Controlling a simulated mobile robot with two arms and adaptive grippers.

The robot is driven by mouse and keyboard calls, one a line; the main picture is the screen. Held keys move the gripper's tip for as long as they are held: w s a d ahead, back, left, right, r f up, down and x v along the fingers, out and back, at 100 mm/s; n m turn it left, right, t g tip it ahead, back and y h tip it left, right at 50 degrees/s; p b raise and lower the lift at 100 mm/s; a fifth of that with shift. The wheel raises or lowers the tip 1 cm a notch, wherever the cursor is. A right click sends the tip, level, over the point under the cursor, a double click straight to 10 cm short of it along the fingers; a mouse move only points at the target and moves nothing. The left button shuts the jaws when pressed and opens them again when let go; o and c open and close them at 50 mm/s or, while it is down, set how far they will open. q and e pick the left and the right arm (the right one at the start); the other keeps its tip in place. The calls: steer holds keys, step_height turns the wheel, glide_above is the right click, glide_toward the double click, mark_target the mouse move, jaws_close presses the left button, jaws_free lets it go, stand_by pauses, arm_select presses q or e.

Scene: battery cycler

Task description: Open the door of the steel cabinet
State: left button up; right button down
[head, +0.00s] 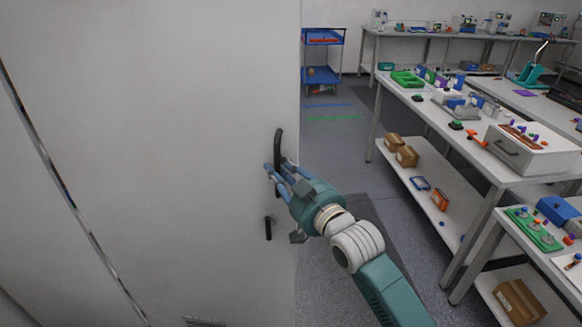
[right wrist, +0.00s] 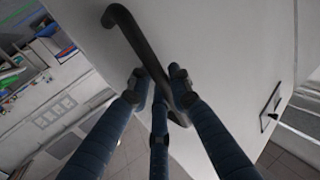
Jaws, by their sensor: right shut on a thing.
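The pale steel cabinet door (head: 190,130) fills the left half of the head view, its free edge running down just right of the handle. The black bar handle (head: 278,148) stands out from the door near that edge; it also shows in the right wrist view (right wrist: 138,40). My right gripper (head: 276,178) is shut on the handle's lower part, which its fingers partly hide. In the right wrist view its blue fingers (right wrist: 160,95) lie on both sides of the bar. I cannot tell whether the door stands ajar. My left gripper is not in view.
A small black lock or latch (head: 268,228) sits below the handle. A dark slanting seam (head: 60,180) crosses the cabinet at left. Workbenches (head: 450,135) with devices stand at right, and a blue cart (head: 322,62) stands at the back. Grey floor (head: 340,150) lies between.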

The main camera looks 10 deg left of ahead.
steer(key=shift+s+d+r, duration=0.1)
steer(key=shift+s+r, duration=0.1)
steer(key=shift+s, duration=0.05)
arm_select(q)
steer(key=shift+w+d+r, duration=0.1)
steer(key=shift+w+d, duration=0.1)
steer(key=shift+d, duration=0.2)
arm_select(e)
steer(key=shift+w+f, duration=0.1)
steer(key=c, duration=1.6)
jaws_free()
steer(key=shift+d, duration=0.1)
steer(key=shift+c, duration=0.2)
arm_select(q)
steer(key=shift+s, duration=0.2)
arm_select(e)
steer(key=shift+f, duration=0.1)
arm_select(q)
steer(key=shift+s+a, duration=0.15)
arm_select(e)
steer(key=v, duration=1.2)
